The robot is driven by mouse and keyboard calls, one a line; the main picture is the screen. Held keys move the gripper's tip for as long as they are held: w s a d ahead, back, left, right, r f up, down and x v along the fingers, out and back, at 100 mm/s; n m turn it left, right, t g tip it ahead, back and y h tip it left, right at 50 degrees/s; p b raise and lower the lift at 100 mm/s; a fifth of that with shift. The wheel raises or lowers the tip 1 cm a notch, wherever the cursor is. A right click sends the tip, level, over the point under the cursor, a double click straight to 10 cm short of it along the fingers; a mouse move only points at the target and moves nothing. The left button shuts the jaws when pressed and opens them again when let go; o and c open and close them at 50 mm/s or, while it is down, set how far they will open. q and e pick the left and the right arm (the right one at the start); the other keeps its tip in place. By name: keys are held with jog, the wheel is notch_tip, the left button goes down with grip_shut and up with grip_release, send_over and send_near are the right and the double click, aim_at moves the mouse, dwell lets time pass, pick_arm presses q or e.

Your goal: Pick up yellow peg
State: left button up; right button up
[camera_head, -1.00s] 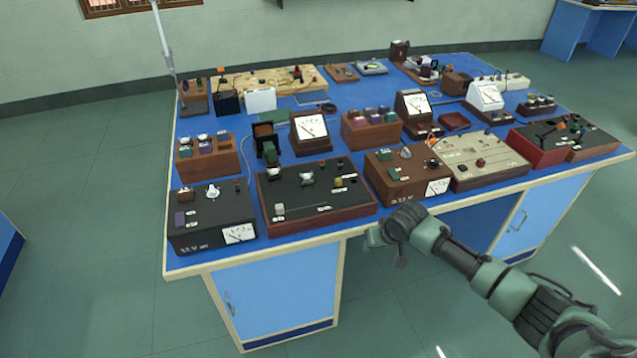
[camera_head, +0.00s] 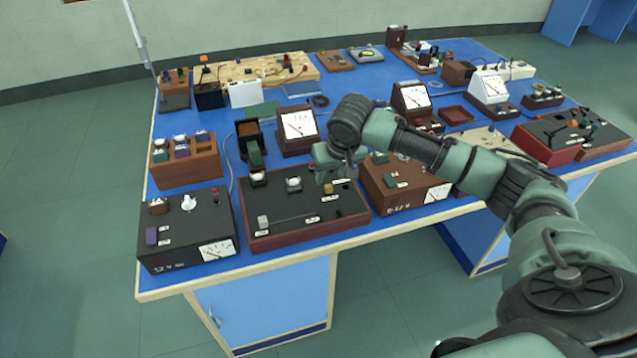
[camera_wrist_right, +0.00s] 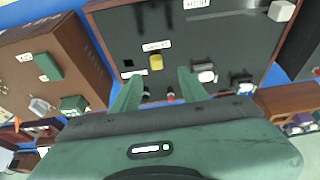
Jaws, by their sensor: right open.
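The yellow peg (camera_head: 328,188) stands on the black-topped panel box (camera_head: 300,220) near its right part. In the right wrist view the yellow peg (camera_wrist_right: 156,62) shows just beyond the fingertips, between their lines and apart from them. My right gripper (camera_head: 328,172) hangs over the panel, close above the peg. In the wrist view my right gripper (camera_wrist_right: 156,78) is open with nothing between its fingers. My left gripper is not in view.
White-capped knobs (camera_wrist_right: 205,72) and small red-topped posts stand near the fingers on the panel. A brown meter box (camera_head: 400,190) is to the right and a black box (camera_head: 185,230) to the left. Several instruments crowd the blue table behind.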

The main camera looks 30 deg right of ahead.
aim_at(330, 187)
jog(key=shift+f, duration=0.45)
jog(key=f, duration=0.1)
jog(key=f+p, duration=0.1)
jog(key=shift+w+d+f, duration=0.25)
jog(key=shift+d+f, duration=0.05)
jog(key=shift+d, duration=0.1)
jog(key=x, duration=0.2)
jog(key=shift+w+f, duration=0.3)
jog(key=shift+f, duration=0.1)
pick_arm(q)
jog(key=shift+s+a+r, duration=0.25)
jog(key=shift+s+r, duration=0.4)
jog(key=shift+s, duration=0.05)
pick_arm(e)
grip_shut()
